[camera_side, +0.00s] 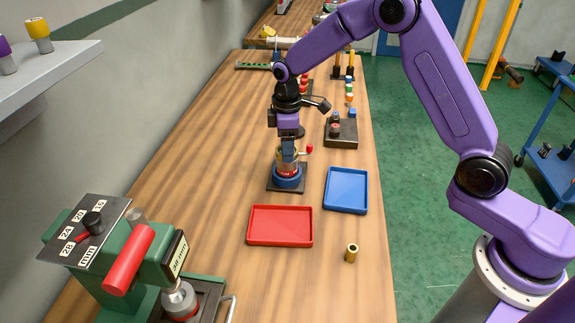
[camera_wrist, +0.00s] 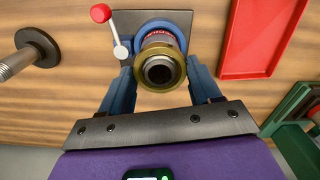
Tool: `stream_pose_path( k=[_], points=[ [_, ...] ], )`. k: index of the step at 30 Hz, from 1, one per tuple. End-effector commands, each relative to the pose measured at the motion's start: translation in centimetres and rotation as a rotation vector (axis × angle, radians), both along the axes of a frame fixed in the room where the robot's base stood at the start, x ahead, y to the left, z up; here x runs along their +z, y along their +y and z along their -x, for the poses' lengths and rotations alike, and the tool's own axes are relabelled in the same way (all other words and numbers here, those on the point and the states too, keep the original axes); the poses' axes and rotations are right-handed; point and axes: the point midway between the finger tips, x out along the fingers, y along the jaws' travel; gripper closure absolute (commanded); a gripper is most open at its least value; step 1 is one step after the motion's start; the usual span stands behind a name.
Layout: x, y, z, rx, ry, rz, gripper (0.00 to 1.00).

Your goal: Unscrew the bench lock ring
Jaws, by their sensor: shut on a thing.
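The bench fixture stands on a dark square plate, with a round blue base (camera_side: 287,181), a red and white band above it and a brass-coloured lock ring (camera_wrist: 160,84) on top around a dark bore. A lever with a red ball (camera_side: 309,148) sticks out from its side; the ball also shows in the wrist view (camera_wrist: 100,13). My gripper (camera_side: 288,154) points down over the fixture. In the wrist view its two blue fingers (camera_wrist: 160,68) flank the brass ring and are shut on it. The exact finger contact is partly hidden.
A red tray (camera_side: 280,226) and a blue tray (camera_side: 346,190) lie nearby, both empty. A small brass cylinder (camera_side: 351,253) stands on the bench. A green vise-like device (camera_side: 150,262) is at front left. A dark block with small parts (camera_side: 341,133) stands behind the blue tray.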

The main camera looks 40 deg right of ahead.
Motion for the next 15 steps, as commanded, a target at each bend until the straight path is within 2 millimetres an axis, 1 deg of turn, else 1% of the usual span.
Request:
stream_pose_path(
  k=[9, 12, 15],
  points=[
    [0.04, -0.01, -0.04, 0.369, -0.001, 0.001, 0.74],
    [0.05, 0.0, -0.04, 0.466, -0.001, 0.001, 0.74],
    [0.05, -0.02, -0.03, 0.521, -0.001, 0.001, 0.74]
  ],
)
